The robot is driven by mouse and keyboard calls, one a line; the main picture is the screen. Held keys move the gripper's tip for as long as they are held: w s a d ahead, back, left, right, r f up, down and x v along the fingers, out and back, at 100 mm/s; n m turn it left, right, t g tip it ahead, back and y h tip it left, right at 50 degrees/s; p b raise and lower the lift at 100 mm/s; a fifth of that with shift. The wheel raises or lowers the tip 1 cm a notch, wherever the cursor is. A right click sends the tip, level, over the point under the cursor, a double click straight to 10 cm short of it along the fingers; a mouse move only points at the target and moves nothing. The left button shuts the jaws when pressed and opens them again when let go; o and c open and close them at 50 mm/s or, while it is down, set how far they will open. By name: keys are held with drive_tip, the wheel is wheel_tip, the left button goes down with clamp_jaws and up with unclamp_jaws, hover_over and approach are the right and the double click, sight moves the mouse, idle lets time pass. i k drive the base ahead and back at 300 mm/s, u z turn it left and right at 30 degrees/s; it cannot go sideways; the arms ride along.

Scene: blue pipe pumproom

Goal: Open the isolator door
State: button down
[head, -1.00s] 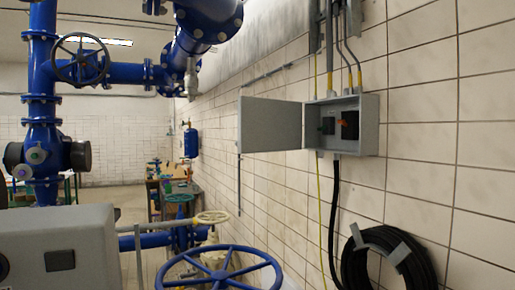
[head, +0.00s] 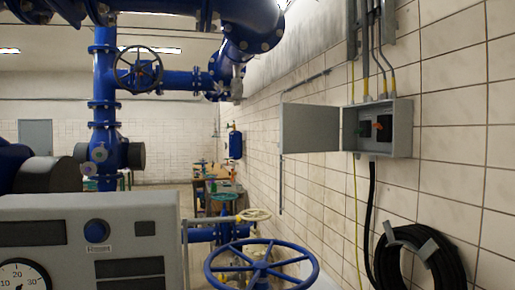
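The isolator box (head: 402,128) is a grey metal box on the tiled right wall. Its door (head: 310,128) is hinged on the box's left side and stands wide open, swung out to the left. Inside the box a dark switch with an orange-red part (head: 378,126) shows. My gripper is not in view, so its place relative to the door cannot be told.
A blue handwheel (head: 262,268) stands low in front, left of the box. A grey gauge panel (head: 90,240) fills the lower left. A black hose coil (head: 440,262) hangs below the box. Blue pipes (head: 106,120) stand at left. A workbench (head: 218,188) is farther back.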

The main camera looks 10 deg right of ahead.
sight(304, 128)
drive_tip(key=u, duration=0.05)
drive_tip(key=i, duration=1)
drive_tip(key=u, duration=0.05)
